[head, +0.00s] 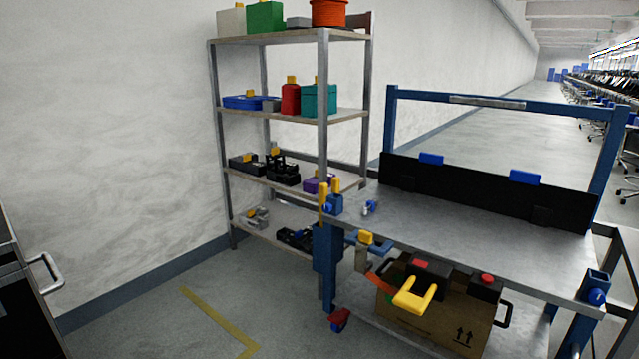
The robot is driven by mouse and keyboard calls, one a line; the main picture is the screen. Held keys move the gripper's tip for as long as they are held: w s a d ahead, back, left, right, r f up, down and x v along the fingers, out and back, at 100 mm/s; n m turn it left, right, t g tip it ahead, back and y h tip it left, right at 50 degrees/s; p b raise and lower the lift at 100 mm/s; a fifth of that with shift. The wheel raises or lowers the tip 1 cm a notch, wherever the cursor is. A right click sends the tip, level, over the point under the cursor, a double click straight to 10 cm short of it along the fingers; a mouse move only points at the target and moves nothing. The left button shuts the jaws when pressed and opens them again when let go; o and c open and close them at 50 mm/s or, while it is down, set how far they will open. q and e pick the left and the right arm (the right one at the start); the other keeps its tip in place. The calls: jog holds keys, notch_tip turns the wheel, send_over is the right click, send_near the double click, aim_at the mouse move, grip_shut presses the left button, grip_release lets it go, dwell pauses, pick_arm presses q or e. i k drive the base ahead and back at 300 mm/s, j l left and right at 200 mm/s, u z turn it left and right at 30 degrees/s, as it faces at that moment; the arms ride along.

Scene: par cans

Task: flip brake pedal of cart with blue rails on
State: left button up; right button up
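The cart with blue rails (470,220) stands at the right, with a grey top and blue corner posts. A red part (341,316), which looks like a brake pedal, sits by the caster at the foot of its near left post. It is small, and I cannot tell whether it is up or down. Other casters are hidden or out of frame. Neither of my grippers shows in the head view.
A cardboard box (440,322) stands under the cart top, with black and yellow items above it. A metal shelf (291,115) with boxes and tools stands behind, by the wall. A dark unit with a handle (47,272) is at the left. The floor (165,330) between is clear, with yellow tape.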

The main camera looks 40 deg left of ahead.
aim_at(337, 318)
jog(key=i+j, duration=0.2)
jog(key=i, duration=0.15)
jog(key=i+j+u, duration=0.1)
jog(key=i, duration=0.25)
jog(key=i+j, duration=0.25)
jog(key=i, duration=0.15)
jog(key=j+u, duration=0.05)
